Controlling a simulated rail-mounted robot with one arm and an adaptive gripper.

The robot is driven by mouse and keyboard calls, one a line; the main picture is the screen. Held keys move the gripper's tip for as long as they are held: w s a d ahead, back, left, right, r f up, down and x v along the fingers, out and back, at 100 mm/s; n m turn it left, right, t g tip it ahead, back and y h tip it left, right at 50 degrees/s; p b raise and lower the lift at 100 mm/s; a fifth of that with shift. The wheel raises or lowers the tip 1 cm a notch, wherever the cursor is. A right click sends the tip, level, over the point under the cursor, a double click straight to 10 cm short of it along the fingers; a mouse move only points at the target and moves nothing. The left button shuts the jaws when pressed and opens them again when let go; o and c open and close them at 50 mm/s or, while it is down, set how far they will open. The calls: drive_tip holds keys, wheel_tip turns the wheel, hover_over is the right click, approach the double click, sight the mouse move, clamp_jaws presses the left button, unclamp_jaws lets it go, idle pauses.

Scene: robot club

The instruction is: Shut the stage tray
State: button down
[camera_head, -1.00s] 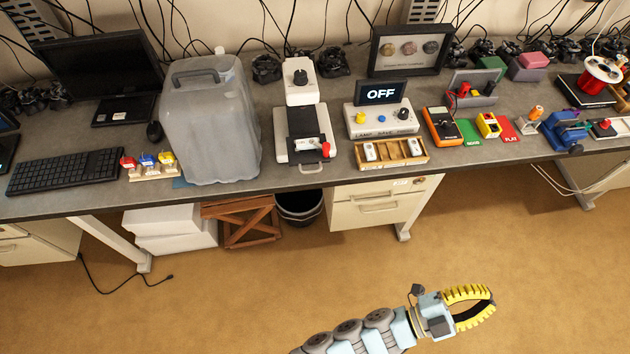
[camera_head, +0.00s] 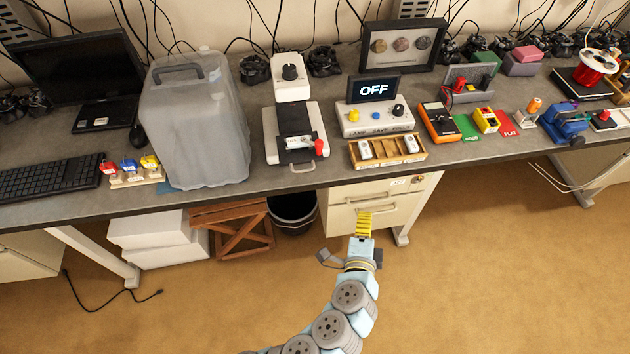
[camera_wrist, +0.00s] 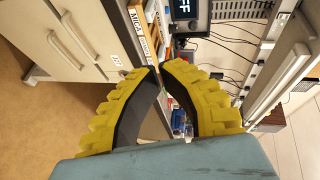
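The stage tray (camera_head: 300,157) is the dark plate at the front of a white instrument (camera_head: 292,90) on the bench. It sticks out toward the front, with a metal handle (camera_head: 303,169) at the bench's front edge. A small white piece with a red knob (camera_head: 319,147) lies on it. My gripper (camera_head: 363,216) is in front of the bench drawers, lower than the tray and to its right, apart from it. In the wrist view its yellow fingers (camera_wrist: 160,66) curve together, tips almost meeting, with nothing between them. The tray does not show in the wrist view.
A big translucent jug (camera_head: 195,125) stands left of the instrument. A wooden box (camera_head: 386,150) and a lamp control box reading OFF (camera_head: 375,118) stand right of it.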

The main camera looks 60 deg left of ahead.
drive_tip(key=s+a+r+n+g+y+b, duration=0.1)
drive_tip(key=s+a+n+g+y+b, duration=0.3)
drive_tip(key=s, duration=0.6)
drive_tip(key=m+g+h+b, duration=0.1)
drive_tip(key=b, duration=0.1)
approach(304, 151)
wheel_tip(304, 151, down, 2)
drive_tip(key=shift+a+f, duration=0.3)
drive_tip(key=shift+a, duration=0.15)
drive_tip(key=shift+a, duration=0.1)
drive_tip(key=x, duration=0.3)
drive_tip(key=r+x, duration=0.1)
drive_tip(key=x, duration=0.3)
drive_tip(key=r+p+x, duration=0.1)
drive_tip(key=x, duration=0.2)
drive_tip(key=shift+w+a, duration=0.2)
drive_tip(key=shift+a, duration=0.65)
drive_tip(key=shift+f, duration=0.1)
drive_tip(key=shift+d, duration=0.1)
